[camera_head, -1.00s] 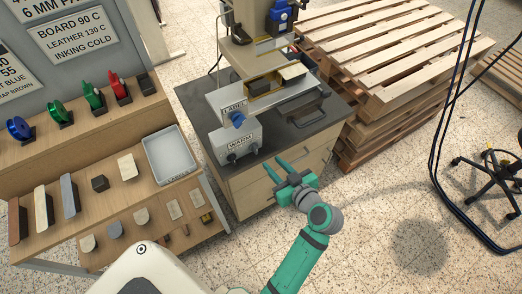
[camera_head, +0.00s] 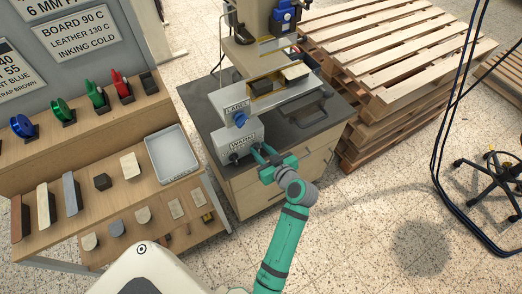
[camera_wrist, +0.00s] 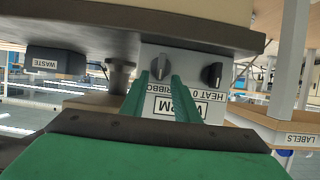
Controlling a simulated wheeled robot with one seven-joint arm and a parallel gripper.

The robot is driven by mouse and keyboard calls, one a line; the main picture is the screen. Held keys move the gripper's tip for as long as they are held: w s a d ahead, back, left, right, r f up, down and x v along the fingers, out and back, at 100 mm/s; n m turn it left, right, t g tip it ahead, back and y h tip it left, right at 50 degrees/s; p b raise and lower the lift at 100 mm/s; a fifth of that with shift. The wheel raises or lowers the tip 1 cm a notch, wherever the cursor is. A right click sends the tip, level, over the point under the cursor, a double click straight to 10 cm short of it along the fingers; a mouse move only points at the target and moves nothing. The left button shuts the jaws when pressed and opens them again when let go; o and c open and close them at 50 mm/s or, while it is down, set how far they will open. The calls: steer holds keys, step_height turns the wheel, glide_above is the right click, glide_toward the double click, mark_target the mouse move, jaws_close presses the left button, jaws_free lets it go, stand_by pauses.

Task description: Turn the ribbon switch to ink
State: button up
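The control box (camera_head: 222,147) is a pale box low on the front of the stamping press, with a WARM plate. In the wrist view it appears upside down. The ribbon knob (camera_wrist: 157,67) is grey with a pointer, above lettering partly reading RIBBO. The darker heat knob (camera_wrist: 212,74) is to its right there, and shows in the head view (camera_head: 234,157) at the box's left. My gripper (camera_head: 259,152) is open at the box's right side. In the wrist view its green fingertips (camera_wrist: 160,78) lie either side of the ribbon knob; contact cannot be told.
A blue knob (camera_head: 240,119) sits by the LABEL plate above. The press table (camera_head: 242,80) overhangs the box. Left is a bench with a grey tray (camera_head: 172,153), foil rolls and blocks. Stacked pallets (camera_head: 385,60) stand right; the floor in front is open.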

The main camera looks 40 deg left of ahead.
mark_target(259, 145)
steer(key=shift+w, duration=0.1)
jaws_close()
steer(key=m, duration=0.1)
steer(key=w+m+g, duration=0.1)
steer(key=m+g+y, duration=0.1)
steer(key=shift+w+d+f+m, duration=0.15)
steer(key=shift+w+d+m, duration=0.1)
steer(key=shift+d+m, duration=0.15)
steer(key=shift+w+f+m+g+y, duration=0.1)
steer(key=shift+f+m+g+y, duration=0.2)
steer(key=shift+m+g+y, duration=0.55)
steer(key=shift+w+d+f+m+g+y, duration=0.15)
steer(key=shift+m+g, duration=0.1)
steer(key=shift+m, duration=0.45)
steer(key=shift+w+a+f+m+g+y, duration=0.1)
steer(key=shift+f+m+g, duration=0.1)
steer(key=shift+m, duration=0.45)
